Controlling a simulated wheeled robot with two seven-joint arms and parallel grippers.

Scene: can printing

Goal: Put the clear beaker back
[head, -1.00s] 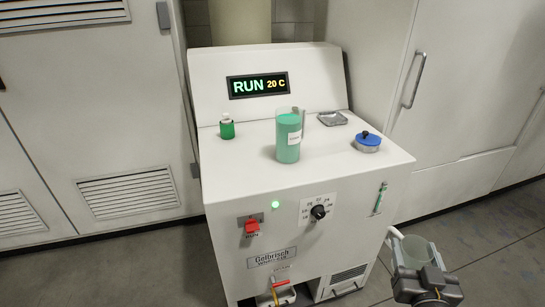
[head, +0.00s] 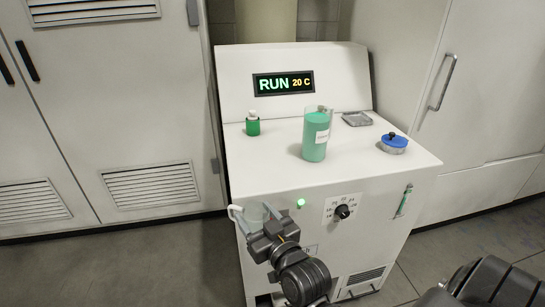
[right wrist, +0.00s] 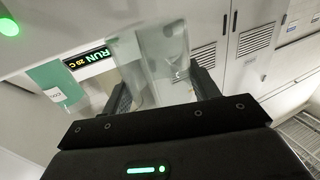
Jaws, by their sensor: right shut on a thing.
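My right gripper (head: 258,224) is shut on the clear beaker (head: 254,212), in front of the machine's front left corner in the head view. The beaker looks empty and see-through. In the right wrist view the clear beaker (right wrist: 150,62) sits between the dark fingers of my right gripper (right wrist: 163,92), tilted in the picture. My left gripper is not in view.
The white machine (head: 290,182) carries a tall vessel of green liquid (head: 316,138), a small green bottle (head: 253,126), a metal tray (head: 356,118) and a blue-lidded dish (head: 394,144). Its front left top is bare. Cabinets (head: 110,110) stand behind.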

